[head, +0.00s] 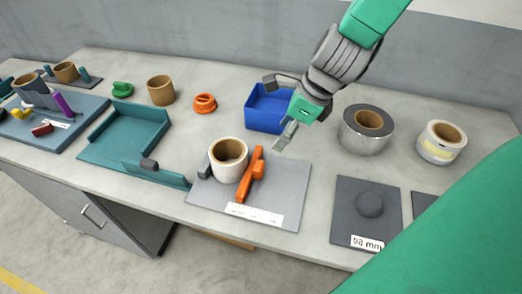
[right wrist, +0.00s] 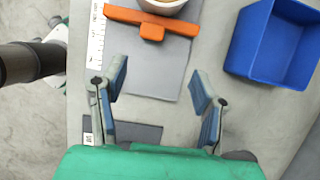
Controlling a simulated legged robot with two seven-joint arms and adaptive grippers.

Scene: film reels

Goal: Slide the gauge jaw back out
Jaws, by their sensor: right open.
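The gauge is a flat grey board (head: 285,190) with a white ruler strip (head: 254,215) along its front and a grey fixed block (head: 204,168) at its left. The orange gauge jaw (head: 258,180) stands on the board just right of a white roll with a brown core (head: 229,165), close against it. In the right wrist view the orange jaw (right wrist: 152,29) lies beyond the fingertips, with the roll (right wrist: 165,6) partly cut off behind it. My right gripper (head: 283,137) is open and empty, above the board's back right; its fingers (right wrist: 160,84) are apart from the jaw. My left gripper is not in view.
A blue bin (head: 262,117) stands behind the gauge. Right are a silver roll (head: 352,132), a cream roll (head: 432,148) and a dark plate with a knob (head: 350,190). Left is a teal tray (head: 125,120). An orange ring (head: 205,106) sits behind.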

